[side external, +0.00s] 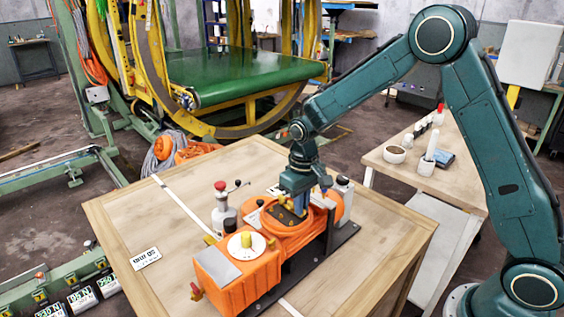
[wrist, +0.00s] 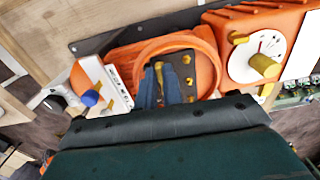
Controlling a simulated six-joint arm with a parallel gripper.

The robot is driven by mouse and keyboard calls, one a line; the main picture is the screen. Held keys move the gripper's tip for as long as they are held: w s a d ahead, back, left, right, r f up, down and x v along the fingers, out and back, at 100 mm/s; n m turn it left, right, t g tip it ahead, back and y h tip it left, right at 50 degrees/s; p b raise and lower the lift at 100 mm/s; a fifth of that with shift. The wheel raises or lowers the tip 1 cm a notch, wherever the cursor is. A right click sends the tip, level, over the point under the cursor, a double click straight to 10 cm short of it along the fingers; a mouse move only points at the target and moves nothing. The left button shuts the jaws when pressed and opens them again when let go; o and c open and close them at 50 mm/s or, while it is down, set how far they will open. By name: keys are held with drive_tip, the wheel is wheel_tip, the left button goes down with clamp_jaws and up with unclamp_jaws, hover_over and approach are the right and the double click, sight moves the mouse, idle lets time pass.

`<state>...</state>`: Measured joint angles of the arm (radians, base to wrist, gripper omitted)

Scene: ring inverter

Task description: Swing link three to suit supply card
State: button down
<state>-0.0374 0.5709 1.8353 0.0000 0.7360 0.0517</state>
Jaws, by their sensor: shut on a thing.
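The orange machine (side external: 235,280) stands on the table with a round orange housing around a dark terminal plate (wrist: 178,62). In the wrist view, several brass studs (wrist: 187,59) line the plate's right side. A brass link (wrist: 158,70) lies at the plate's left, between my blue fingertips.
A dial with a yellow knob (wrist: 265,66) sits on the machine beside the housing. A grey and red-topped device (side external: 222,205) with a lever stands behind. A white printed panel (wrist: 118,85) and blue knob (wrist: 90,98) are left of the housing. The table's left side is mostly clear.

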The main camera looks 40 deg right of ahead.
drive_tip(key=c, duration=1.8)
unclamp_jaws()
drive_tip(key=shift+r, duration=0.15)
wheel_tip(320, 180, up, 14)
drive_tip(key=shift+f, duration=0.2)
drive_tip(key=shift+r, duration=0.1)
